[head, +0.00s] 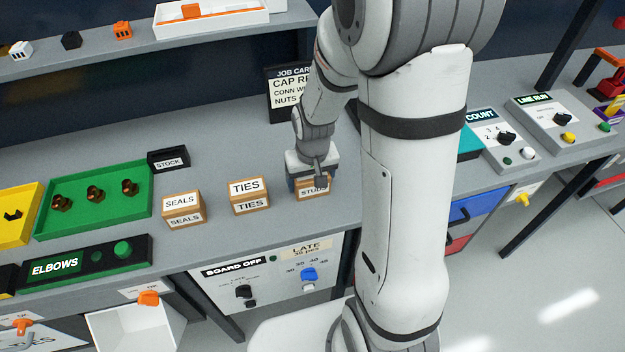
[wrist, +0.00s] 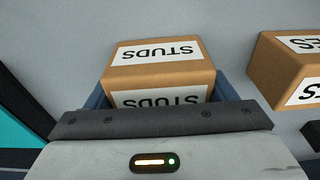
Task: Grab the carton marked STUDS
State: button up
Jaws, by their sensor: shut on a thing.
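The STUDS carton (head: 313,193) is a small brown box with white labels on the grey bench, at the right end of a row of cartons. It fills the middle of the wrist view (wrist: 158,72), its label upside down. My gripper (head: 313,180) is over it and shut on it, with blue-grey fingers at the carton's left and right sides in the wrist view. The gripper hides part of the carton in the head view. I cannot tell whether the carton touches the bench.
The TIES carton (head: 249,197) stands just left of the STUDS carton, and the SEALS carton (head: 184,207) farther left. A black job card (head: 285,95) stands behind. A green tray (head: 95,200) lies at left. Control boxes (head: 497,140) stand at right.

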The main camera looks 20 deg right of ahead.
jog(key=shift+c, duration=1.2)
